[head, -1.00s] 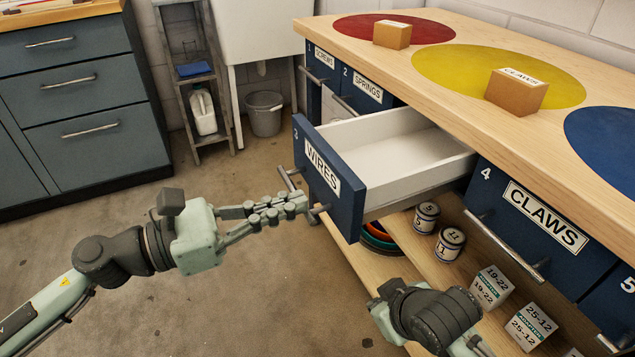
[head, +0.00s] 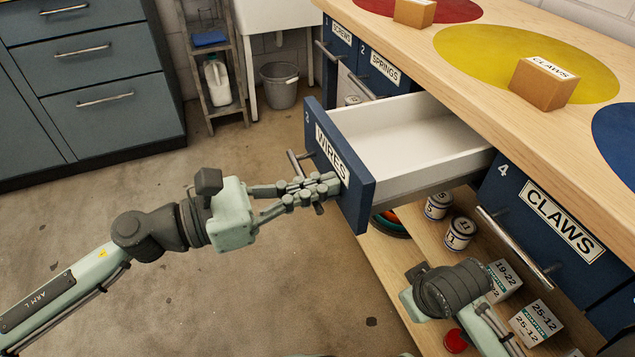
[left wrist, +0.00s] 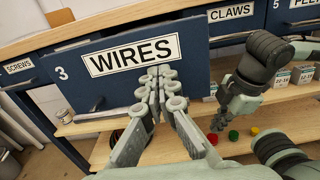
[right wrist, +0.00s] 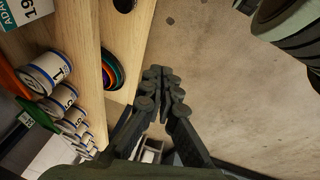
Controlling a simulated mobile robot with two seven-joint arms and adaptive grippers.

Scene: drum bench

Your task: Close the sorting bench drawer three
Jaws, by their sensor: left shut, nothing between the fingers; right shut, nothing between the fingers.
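Drawer three, labelled WIRES, stands pulled out from the bench, its blue front (head: 357,203) facing the left and its white inside (head: 415,140) empty where I see it. My left gripper (head: 325,187) is shut and empty, its fingertips at the drawer front by the label and handle; I cannot tell for sure whether they touch. In the left wrist view the fingertips (left wrist: 160,72) overlap the lower edge of the WIRES label (left wrist: 130,55). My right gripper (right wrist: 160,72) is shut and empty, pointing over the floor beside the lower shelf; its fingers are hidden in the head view.
Drawer four, CLAWS (head: 545,220), is shut right of drawer three. The lower shelf holds cans (head: 459,233) and white boxes (head: 536,323). A brown CLAWS box (head: 543,85) sits on the yellow circle. A bucket (head: 279,86) stands behind; the floor at left is clear.

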